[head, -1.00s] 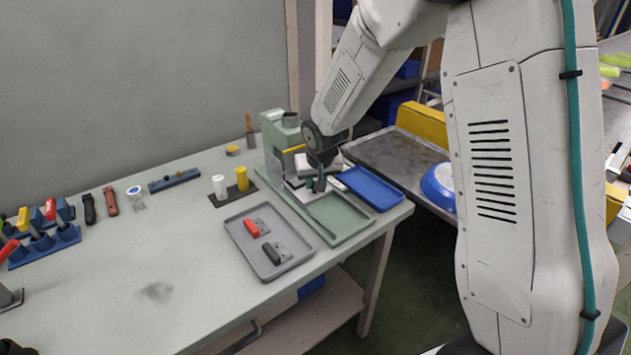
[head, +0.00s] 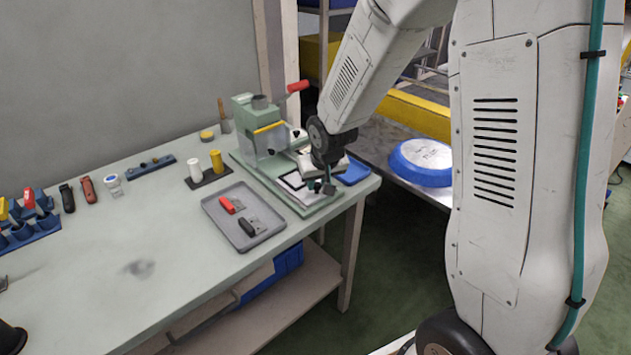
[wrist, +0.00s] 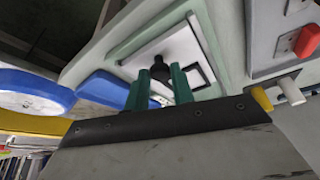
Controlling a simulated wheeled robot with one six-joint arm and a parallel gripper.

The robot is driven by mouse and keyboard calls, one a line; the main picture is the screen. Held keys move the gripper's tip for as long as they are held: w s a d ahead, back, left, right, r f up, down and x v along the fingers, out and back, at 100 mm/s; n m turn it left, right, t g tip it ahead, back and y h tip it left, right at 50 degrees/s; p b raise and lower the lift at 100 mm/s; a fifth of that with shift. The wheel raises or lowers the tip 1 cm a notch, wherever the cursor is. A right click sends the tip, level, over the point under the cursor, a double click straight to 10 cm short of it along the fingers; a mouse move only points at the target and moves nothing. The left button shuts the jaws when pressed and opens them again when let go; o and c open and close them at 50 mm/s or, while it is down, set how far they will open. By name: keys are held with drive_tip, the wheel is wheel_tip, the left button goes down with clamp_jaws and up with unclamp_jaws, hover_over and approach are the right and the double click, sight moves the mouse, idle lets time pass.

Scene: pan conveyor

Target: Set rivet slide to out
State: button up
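The green rivet machine (head: 262,125) stands at the right end of the bench, with a red-handled lever. Its slide, a white plate with a dark frame (head: 291,181), lies out on the green base (head: 318,209), near the front end. In the wrist view, the slide plate (wrist: 146,54) carries a black knob (wrist: 180,42). My gripper (head: 322,187) is low over the front of the slide. In the wrist view, the green fingers of my gripper (wrist: 160,88) stand on either side of the knob's dark part and appear closed on it. The contact is partly hidden.
A grey tray (head: 215,215) with a red and a dark piece lies left of the machine. White and yellow cylinders (head: 216,160) stand behind it. A blue tray (head: 357,172) lies right of the base. A blue-rimmed pan (head: 421,163) is on the conveyor.

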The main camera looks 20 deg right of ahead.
drive_tip(key=o, duration=0.4)
drive_tip(key=shift+s+d, duration=0.1)
drive_tip(key=shift+s, duration=0.1)
drive_tip(key=shift+c, duration=0.2)
drive_tip(key=v, duration=0.7)
drive_tip(key=shift+r, duration=0.4)
drive_tip(key=shift+s, duration=0.15)
drive_tip(key=s+r+g, duration=0.1)
drive_tip(key=s+r, duration=0.3)
drive_tip(key=s, duration=0.5)
drive_tip(key=s+r+g, duration=0.1)
drive_tip(key=s+r, duration=0.3)
drive_tip(key=s, duration=0.6)
drive_tip(key=s+r+n+g, duration=0.1)
drive_tip(key=s+r, duration=0.4)
drive_tip(key=s, duration=0.4)
drive_tip(key=shift+s+a, duration=0.25)
drive_tip(key=shift+a, duration=0.1)
